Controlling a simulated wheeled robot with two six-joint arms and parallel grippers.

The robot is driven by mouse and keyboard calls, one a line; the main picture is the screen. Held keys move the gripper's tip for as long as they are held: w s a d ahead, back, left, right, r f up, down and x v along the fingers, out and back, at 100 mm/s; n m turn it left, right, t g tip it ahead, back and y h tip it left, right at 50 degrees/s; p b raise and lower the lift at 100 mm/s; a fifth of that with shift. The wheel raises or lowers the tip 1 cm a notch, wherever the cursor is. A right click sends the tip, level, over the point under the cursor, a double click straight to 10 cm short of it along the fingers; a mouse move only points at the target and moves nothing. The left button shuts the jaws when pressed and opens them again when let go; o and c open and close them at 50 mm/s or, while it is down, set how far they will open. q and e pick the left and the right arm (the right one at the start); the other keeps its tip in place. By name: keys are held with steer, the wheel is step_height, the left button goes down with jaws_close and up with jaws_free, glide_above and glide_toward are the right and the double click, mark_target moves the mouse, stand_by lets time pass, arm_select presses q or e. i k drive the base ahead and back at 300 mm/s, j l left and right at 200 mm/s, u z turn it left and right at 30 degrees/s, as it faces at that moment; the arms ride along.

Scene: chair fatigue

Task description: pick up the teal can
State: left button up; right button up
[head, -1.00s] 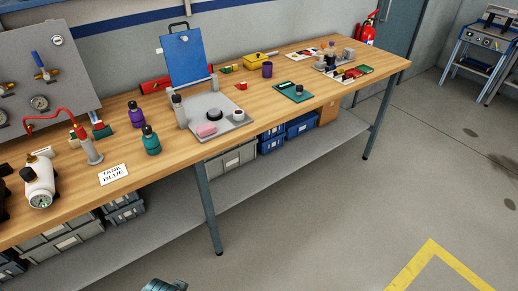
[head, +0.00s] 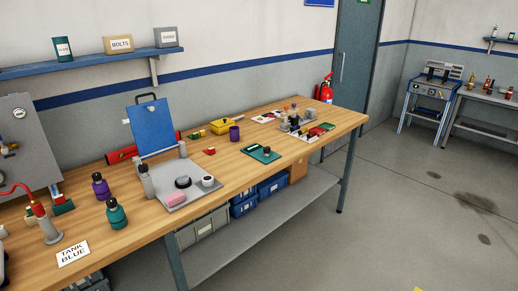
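A dark teal can (head: 63,50) with a pale label stands upright on the blue wall shelf (head: 95,68), at the upper left of the head view. It stands at the left of the boxes on that shelf. A teal bottle (head: 117,215) with a dark cap stands on the wooden workbench (head: 235,180), beside a purple bottle (head: 101,188). Neither of my grippers shows in the view.
A BOLTS box (head: 118,44) and a grey box (head: 168,37) share the shelf. The bench below holds a blue clipboard-like panel (head: 155,125), a grey tray (head: 188,198) and a TANK BLUE card (head: 73,254). Open floor (head: 400,230) lies at the right.

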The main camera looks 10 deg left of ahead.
mark_target(63, 50)
steer(key=u, duration=1.35)
steer(key=i+l, duration=0.05)
